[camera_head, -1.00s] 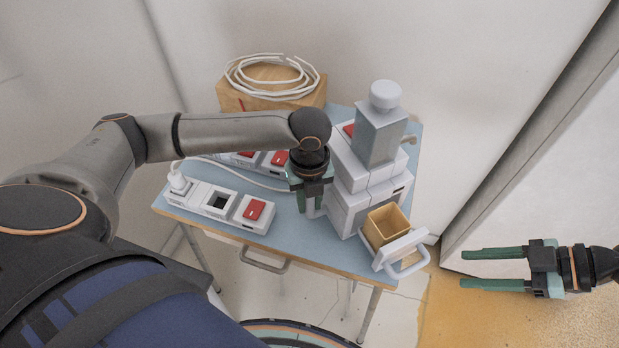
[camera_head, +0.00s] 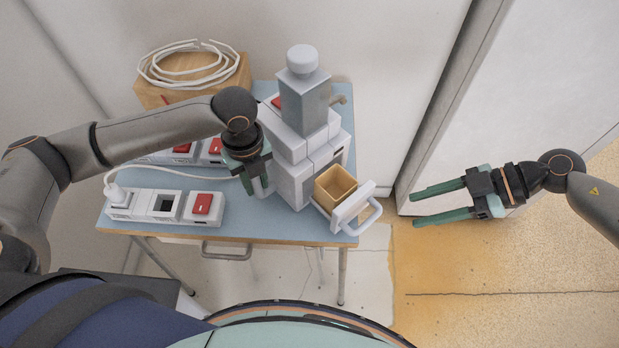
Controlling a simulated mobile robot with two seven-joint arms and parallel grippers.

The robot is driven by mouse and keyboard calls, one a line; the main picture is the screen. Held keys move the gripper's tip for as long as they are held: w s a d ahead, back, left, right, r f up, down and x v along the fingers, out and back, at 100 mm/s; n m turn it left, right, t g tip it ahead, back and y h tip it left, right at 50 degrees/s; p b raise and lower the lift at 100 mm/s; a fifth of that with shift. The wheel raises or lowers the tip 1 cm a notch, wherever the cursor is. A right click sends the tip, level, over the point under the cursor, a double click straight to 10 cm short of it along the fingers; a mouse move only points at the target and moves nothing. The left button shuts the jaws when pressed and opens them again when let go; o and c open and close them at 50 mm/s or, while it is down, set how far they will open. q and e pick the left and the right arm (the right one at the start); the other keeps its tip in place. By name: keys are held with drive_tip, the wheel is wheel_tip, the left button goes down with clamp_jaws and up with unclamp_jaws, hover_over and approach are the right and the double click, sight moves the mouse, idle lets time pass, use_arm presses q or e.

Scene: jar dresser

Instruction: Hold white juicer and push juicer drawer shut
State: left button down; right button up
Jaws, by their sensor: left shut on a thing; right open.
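The white juicer (camera_head: 293,182) stands upright on the right part of a blue table, with a grey block and a round knob on top. Its drawer (camera_head: 352,208) sticks out at the front right, with a tan bin inside and a looped white handle. My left gripper (camera_head: 258,182) is against the juicer's left side, pointing down and shut on part of it; the exact contact is partly hidden by the fingers. My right gripper (camera_head: 414,205) is open and empty, off the table to the right of the drawer, its green fingers pointing left.
On the blue table (camera_head: 240,222) lies a power strip (camera_head: 160,205) with a red switch, and another strip behind it. A wooden box (camera_head: 215,80) with coiled white cable (camera_head: 190,65) stands at the back left. Floor between the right gripper and drawer is free.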

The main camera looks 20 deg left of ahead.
idle(0.3)
drive_tip(key=shift+c, duration=0.8)
drive_tip(key=shift+s+a, duration=0.1)
drive_tip(key=shift+s, duration=0.25)
drive_tip(key=shift+c, duration=0.8)
drive_tip(key=s+m+y, duration=0.2)
drive_tip(key=s, duration=0.1)
drive_tip(key=s+a+m+y, duration=0.1)
drive_tip(key=m+y, duration=0.1)
drive_tip(key=shift+s+a+r, duration=0.1)
drive_tip(key=shift+s+r, duration=0.15)
drive_tip(key=c, duration=0.4)
drive_tip(key=s+m+t+y, duration=0.1)
drive_tip(key=m, duration=0.1)
drive_tip(key=m+t+y, duration=0.1)
drive_tip(key=m, duration=0.1)
drive_tip(key=s+r+m+t+y, duration=0.1)
drive_tip(key=m, duration=0.2)
drive_tip(key=shift+s+d, duration=0.3)
drive_tip(key=shift+d, duration=0.05)
clamp_jaws()
drive_tip(key=s+d+f+m+t+h, duration=0.4)
drive_tip(key=d+f+m+t, duration=0.3)
drive_tip(key=m, duration=0.9)
drive_tip(key=w+a+f+t, duration=0.1)
drive_tip(key=w+a, duration=0.6)
drive_tip(key=a, duration=0.5)
drive_tip(key=shift+w+a+f, duration=0.15)
drive_tip(key=shift+w, duration=0.15)
